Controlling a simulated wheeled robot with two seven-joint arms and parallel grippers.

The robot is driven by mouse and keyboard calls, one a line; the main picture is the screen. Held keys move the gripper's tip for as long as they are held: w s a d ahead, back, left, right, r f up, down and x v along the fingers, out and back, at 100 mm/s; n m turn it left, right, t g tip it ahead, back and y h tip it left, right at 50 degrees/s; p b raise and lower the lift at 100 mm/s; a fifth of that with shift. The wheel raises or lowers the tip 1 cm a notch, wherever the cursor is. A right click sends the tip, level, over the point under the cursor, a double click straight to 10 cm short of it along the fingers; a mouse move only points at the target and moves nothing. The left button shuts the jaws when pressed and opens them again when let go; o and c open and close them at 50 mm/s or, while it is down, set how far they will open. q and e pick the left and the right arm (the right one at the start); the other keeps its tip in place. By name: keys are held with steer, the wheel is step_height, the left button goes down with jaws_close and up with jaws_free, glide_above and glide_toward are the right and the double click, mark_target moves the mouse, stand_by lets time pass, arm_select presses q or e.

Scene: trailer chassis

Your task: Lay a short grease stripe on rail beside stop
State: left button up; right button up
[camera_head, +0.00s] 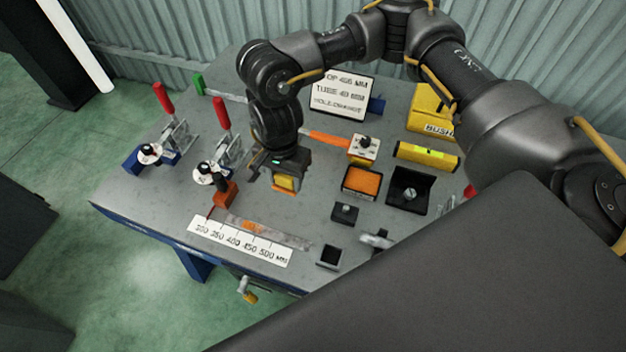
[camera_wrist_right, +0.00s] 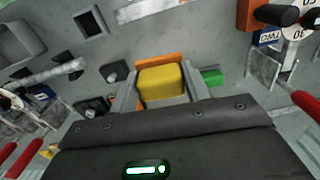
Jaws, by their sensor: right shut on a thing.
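My right gripper (camera_head: 284,188) is above the middle of the bench, pointing down. It is shut on a yellow block with an orange lower part (camera_wrist_right: 160,82), which sits between its fingers in the right wrist view. A flat grey metal strip with orange-brown patches, seemingly the rail (camera_head: 290,238), lies along the bench front. An orange-red block, possibly the stop (camera_head: 224,193), stands at the strip's left end. The held block is apart from both, behind the strip. I cannot make out a grease stripe. My left gripper is not in view.
A white scale (camera_head: 240,242) lies before the strip. Red-handled clamps (camera_head: 180,135) stand left. An orange pad in a black tray (camera_head: 362,182), a black holder (camera_head: 409,190) and a yellow cylinder (camera_head: 428,155) are right. A sign (camera_head: 340,97) stands behind.

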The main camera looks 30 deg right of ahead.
steer(key=w+d+f+m+p, duration=0.1)
steer(key=d+f, duration=0.2)
steer(key=w+d+f+m+p, duration=0.1)
steer(key=w+d+f, duration=0.1)
steer(key=d+f, duration=0.1)
steer(key=w+d+f+m+p, duration=0.1)
steer(key=w+d+f+m, duration=0.1)
steer(key=f, duration=0.3)
steer(key=shift+w+d, duration=0.25)
steer(key=shift+d, duration=0.2)
steer(key=shift+w+d+f, duration=0.2)
steer(key=shift+d+f, duration=0.3)
step_height(320, 180, down, 2)
steer(key=shift+f, duration=0.1)
steer(key=shift+w+f, duration=0.1)
steer(key=shift+f, duration=0.4)
